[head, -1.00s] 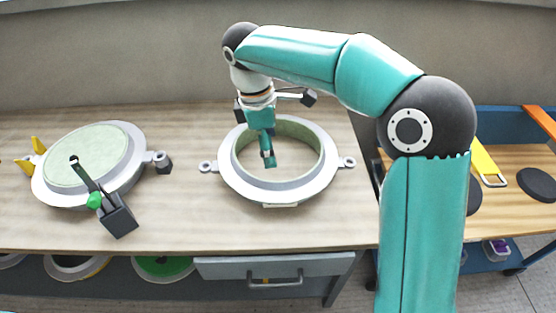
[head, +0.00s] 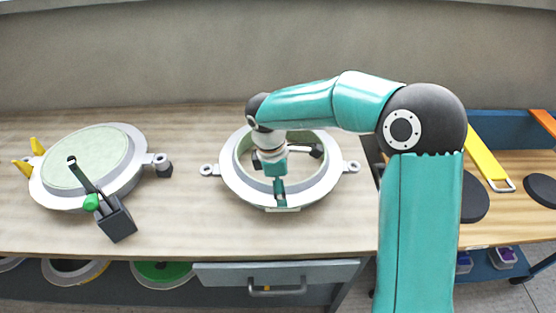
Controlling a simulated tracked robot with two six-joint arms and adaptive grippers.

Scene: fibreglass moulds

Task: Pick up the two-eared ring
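The two-eared ring (head: 239,190) is a pale grey ring lying flat on the wooden bench. It has a round holed ear on its left (head: 209,170) and one on its right (head: 351,167), and a small tab at its front. My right gripper (head: 279,193) points down at the front part of the ring, with its teal finger over the inner edge of the front rim. The wrist hides part of the ring's opening and back wall. I cannot tell whether the fingers are apart or touch the rim. My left gripper is out of view.
A drawer (head: 277,275) is below. Bench between mould and ring is clear.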

